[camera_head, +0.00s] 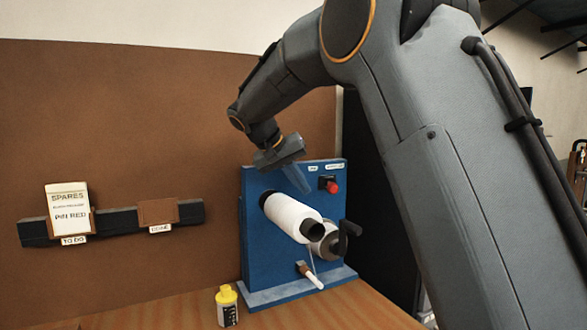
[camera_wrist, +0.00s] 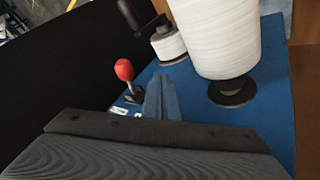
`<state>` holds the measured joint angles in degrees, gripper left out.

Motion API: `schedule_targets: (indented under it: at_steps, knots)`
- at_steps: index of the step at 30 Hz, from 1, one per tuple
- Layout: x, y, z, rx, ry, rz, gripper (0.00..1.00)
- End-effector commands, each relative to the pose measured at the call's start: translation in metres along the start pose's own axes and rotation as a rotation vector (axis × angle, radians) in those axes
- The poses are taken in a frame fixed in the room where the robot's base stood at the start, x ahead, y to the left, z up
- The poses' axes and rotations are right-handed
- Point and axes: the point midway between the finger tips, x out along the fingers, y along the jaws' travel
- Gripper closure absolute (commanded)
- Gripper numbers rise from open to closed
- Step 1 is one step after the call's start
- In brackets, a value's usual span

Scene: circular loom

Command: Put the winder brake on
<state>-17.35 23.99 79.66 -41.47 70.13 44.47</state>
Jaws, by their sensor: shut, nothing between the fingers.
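The winder is a blue upright panel on a blue base (camera_head: 252,225). A lever with a red knob (camera_head: 333,187) sits at the panel's upper right, beside small labels too small to read. I take it as the winder brake, though the label does not confirm this. In the wrist view the red knob (camera_wrist: 124,70) stands on a short stem, left of the fingers. My gripper (camera_head: 305,188) is shut and empty, fingers pointing down by the panel's upper part. Its fingers (camera_wrist: 160,88) show together in the wrist view, apart from the lever.
A large white spool (camera_head: 293,217) juts from the panel, with a smaller spool and black crank (camera_head: 349,230) to its right. A yellow-capped bottle (camera_head: 227,305) stands on the wooden table. Card holders (camera_head: 158,212) hang on the brown wall.

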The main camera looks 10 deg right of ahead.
Motion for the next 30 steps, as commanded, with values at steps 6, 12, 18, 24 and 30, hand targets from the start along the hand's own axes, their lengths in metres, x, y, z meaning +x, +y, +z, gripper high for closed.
schedule_targets:
  at_steps: [6,12,18,24,30]
  knots:
    - [0.015,0.026,-0.002,0.002,-0.002,0.0,1.0]
    - [0.02,0.036,-0.003,0.001,-0.001,-0.001,1.0]
    - [0.021,0.037,-0.003,0.0,0.0,-0.002,1.0]
    - [0.021,0.038,-0.003,0.0,0.0,-0.002,1.0]
    - [0.03,0.053,-0.003,-0.009,0.007,-0.008,1.0]
